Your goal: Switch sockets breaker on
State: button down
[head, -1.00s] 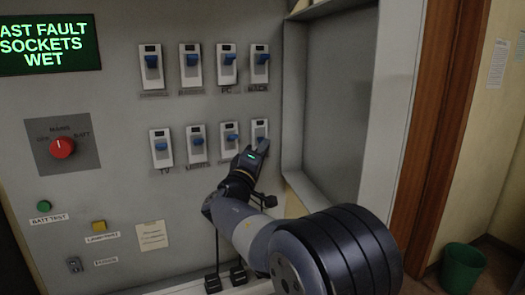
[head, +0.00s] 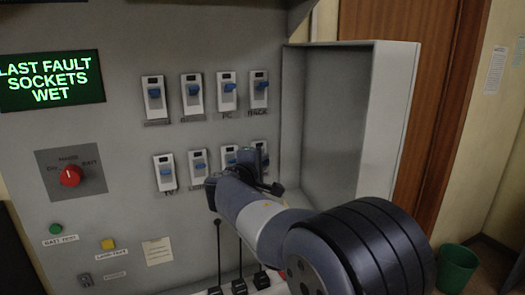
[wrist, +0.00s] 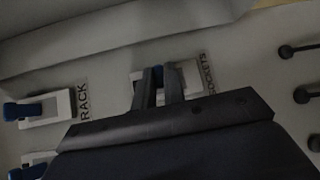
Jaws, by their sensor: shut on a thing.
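The sockets breaker (head: 261,145) is at the right end of the lower breaker row in the head view, partly hidden behind my gripper. In the head view my gripper (head: 262,162) is at the panel, mostly hidden by my wrist. The lever's exact position is hidden.
The rack breaker (head: 259,92) is directly above, and shows left of my gripper in the wrist view (wrist: 48,108). Other breakers stand to the left. Black-handled rods (head: 239,258) are below. A grey side wall (head: 385,125) bounds the right. The fault screen (head: 52,81) reads LAST FAULT SOCKETS WET.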

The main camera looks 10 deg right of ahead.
jog(key=shift+w+r+n+g+y+p, duration=0.2)
jog(key=shift+r+n+g+p, duration=0.2)
jog(key=shift+n+g+p, duration=0.2)
jog(key=shift+w+r+n+g+y+p, duration=0.1)
jog(key=shift+r+n+g+y+p, duration=0.1)
jog(key=shift+r+n+g+p, duration=0.35)
jog(key=shift+f+g, duration=0.1)
jog(key=shift+g, duration=0.25)
jog(key=c, duration=1.8)
grip_release()
jog(key=shift+o, duration=0.2)
jog(key=b+v, duration=0.3)
jog(key=v, duration=0.8)
jog(key=shift+d+f, duration=0.1)
jog(key=shift+d, duration=0.05)
